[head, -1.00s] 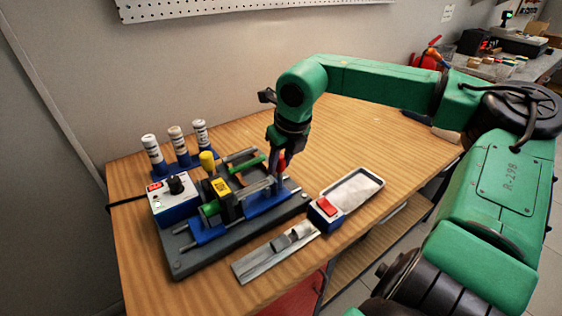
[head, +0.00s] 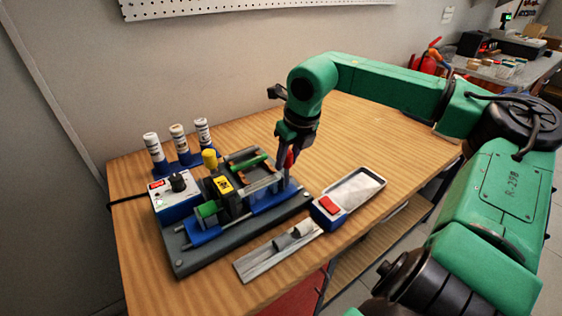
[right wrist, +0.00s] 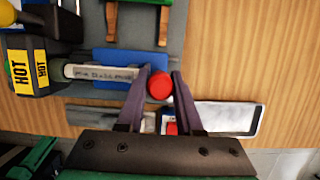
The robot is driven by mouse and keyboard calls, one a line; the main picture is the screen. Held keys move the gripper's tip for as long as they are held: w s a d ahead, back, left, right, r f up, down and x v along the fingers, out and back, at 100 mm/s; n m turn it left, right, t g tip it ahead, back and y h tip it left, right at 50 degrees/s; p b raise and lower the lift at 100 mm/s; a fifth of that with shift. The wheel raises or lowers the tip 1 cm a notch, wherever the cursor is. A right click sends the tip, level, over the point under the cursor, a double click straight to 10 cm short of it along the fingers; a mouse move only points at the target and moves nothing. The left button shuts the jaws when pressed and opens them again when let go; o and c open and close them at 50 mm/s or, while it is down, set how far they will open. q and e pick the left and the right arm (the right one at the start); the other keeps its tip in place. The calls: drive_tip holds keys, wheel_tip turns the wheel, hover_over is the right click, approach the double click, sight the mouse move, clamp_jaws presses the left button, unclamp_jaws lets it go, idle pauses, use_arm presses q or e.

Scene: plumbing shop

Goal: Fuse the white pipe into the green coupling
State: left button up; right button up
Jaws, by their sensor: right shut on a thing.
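The white pipe (head: 264,186) lies level on the blue carriage (head: 283,200) of the fusion machine. In the right wrist view the pipe (right wrist: 100,73) shows dark print, and its left end is close to the dark heater (right wrist: 32,68) with HOT labels; contact is unclear. The green coupling (head: 207,209) sits on the heater's left side in the head view. My right gripper (head: 287,168) is shut on the red-knobbed lever at the carriage's right end. The red knob (right wrist: 159,84) shows between its fingers in the wrist view. My left gripper is not in view.
A control box (head: 176,192) stands at the machine's left, with several white bottles (head: 178,138) behind. A red-switch box (head: 328,209), a grey tray (head: 357,186) and a metal strip (head: 280,250) lie in front and to the right. The right side of the table is clear.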

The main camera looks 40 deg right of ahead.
sight(275, 175)
drive_tip(key=shift+s+d+f, duration=0.1)
drive_tip(key=shift+d, duration=0.4)
drive_tip(key=shift+a+r+p, duration=0.2)
drive_tip(key=shift+a+p, duration=0.1)
drive_tip(key=shift+p, duration=0.15)
drive_tip(key=shift+a+p, duration=0.45)
drive_tip(key=shift+a, duration=0.15)
drive_tip(key=shift+a+f, duration=0.1)
drive_tip(key=shift+a, duration=0.2)
drive_tip(key=shift+w+a, duration=0.2)
drive_tip(key=shift+a, duration=0.65)
drive_tip(key=shift+w+a, duration=0.1)
drive_tip(key=shift+w+r, duration=0.15)
drive_tip(key=shift+r, duration=0.1)
idle(2.9)
